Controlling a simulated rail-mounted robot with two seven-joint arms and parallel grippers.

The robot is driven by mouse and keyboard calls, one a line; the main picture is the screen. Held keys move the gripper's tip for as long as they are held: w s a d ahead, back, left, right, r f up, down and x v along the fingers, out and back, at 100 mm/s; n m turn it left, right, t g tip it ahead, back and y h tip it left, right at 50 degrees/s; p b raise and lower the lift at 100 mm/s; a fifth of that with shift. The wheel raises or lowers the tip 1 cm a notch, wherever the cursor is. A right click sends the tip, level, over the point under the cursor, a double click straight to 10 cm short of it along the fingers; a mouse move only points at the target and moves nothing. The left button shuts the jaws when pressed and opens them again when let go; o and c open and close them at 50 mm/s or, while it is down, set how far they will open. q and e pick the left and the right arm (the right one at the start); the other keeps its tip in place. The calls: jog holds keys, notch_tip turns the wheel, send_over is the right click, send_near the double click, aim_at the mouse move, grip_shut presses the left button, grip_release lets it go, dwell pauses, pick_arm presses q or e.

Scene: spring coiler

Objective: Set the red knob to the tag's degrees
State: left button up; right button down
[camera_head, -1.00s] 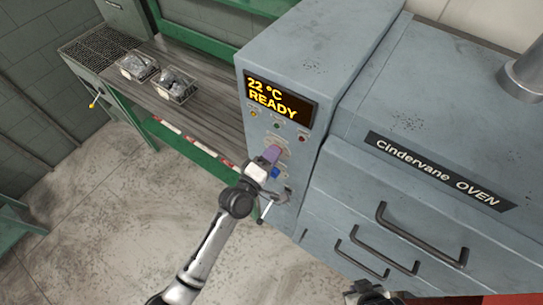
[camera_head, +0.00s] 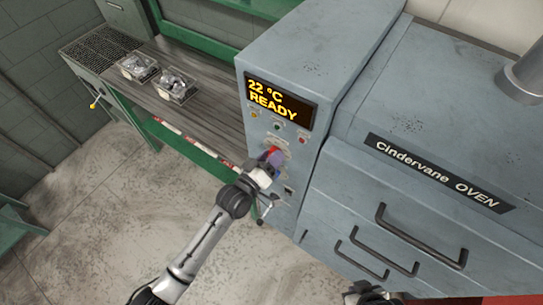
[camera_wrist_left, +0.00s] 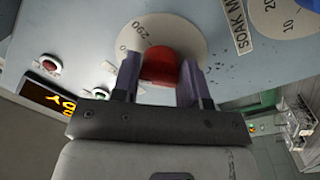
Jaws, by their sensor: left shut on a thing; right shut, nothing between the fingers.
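The red knob (camera_wrist_left: 158,66) sits on a pale round dial marked 290 in the wrist view. It also shows as a bit of red (camera_head: 271,150) on the oven's control panel in the head view. My left gripper (camera_head: 272,158) is shut on the red knob. Its purple fingers (camera_wrist_left: 160,75) lie on either side of the knob and hide part of the dial. My right gripper (camera_head: 368,291) shows only partly at the bottom edge of the head view, away from the panel, shut and empty. I cannot make out the tag.
The display (camera_head: 278,102) reads 22 °C READY. A blue knob (camera_wrist_left: 290,12) on a SOAK MIN dial is close to the red one. Oven drawers with dark handles (camera_head: 420,238) are at right. Wire baskets (camera_head: 176,86) stand on the bench at left.

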pick_arm(q)
jog(key=shift+a+f, duration=0.1)
jog(key=shift+f, duration=0.1)
dwell(0.3)
jog(key=o, duration=0.5)
jog(key=shift+c, duration=0.2)
jog(key=o, duration=0.4)
jog(key=shift+r, duration=0.15)
jog(key=b+v, duration=0.1)
jog(key=v, duration=1.2)
jog(key=shift+s+a, duration=0.25)
jog(key=shift+s, duration=0.05)
